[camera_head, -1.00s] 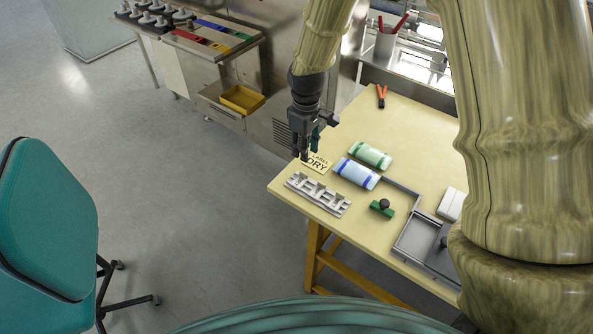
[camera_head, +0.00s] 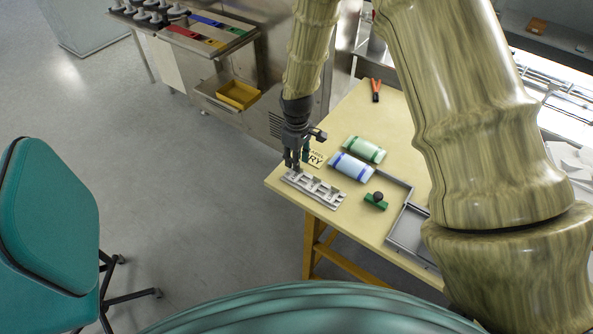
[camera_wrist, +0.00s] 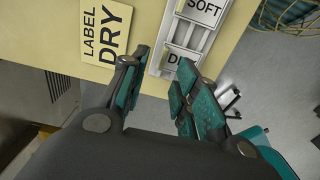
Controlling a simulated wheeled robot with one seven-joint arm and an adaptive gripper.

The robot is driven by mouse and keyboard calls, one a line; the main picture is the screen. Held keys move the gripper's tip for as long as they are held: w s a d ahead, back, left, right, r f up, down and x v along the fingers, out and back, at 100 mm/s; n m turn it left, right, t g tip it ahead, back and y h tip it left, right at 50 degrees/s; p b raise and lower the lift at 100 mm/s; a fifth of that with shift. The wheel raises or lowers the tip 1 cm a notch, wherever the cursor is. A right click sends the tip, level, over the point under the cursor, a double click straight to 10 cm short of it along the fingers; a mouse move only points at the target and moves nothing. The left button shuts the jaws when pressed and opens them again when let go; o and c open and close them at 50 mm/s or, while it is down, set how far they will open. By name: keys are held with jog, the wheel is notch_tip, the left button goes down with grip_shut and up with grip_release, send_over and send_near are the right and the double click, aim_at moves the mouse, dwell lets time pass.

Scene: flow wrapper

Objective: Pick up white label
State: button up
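A white label (camera_wrist: 180,58) with dark letters, starting with D, sits in a pale grey slotted rack (camera_wrist: 158,62) at the table's edge. A second white label reading SOFT (camera_wrist: 203,10) sits in the rack's neighbouring slot. The rack (camera_head: 318,193) also shows in the head view, where its labels are too small to read. My gripper (camera_wrist: 163,62) is open, its fingers apart and empty. One finger is left of the D label and the other is at its lower right, partly covering it. In the head view my gripper (camera_head: 296,168) is over the rack's left end.
A yellow card reading LABEL DRY (camera_wrist: 105,32) lies beside the rack. Blue-striped (camera_head: 351,167) and green-striped (camera_head: 365,150) packs, a green block with a dark knob (camera_head: 376,200) and a grey tray (camera_head: 408,222) lie to the right. The table edge is close.

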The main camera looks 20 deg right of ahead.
aim_at(296, 173)
jog(key=shift+f, duration=1.15)
jog(key=shift+c, duration=0.2)
grip_shut()
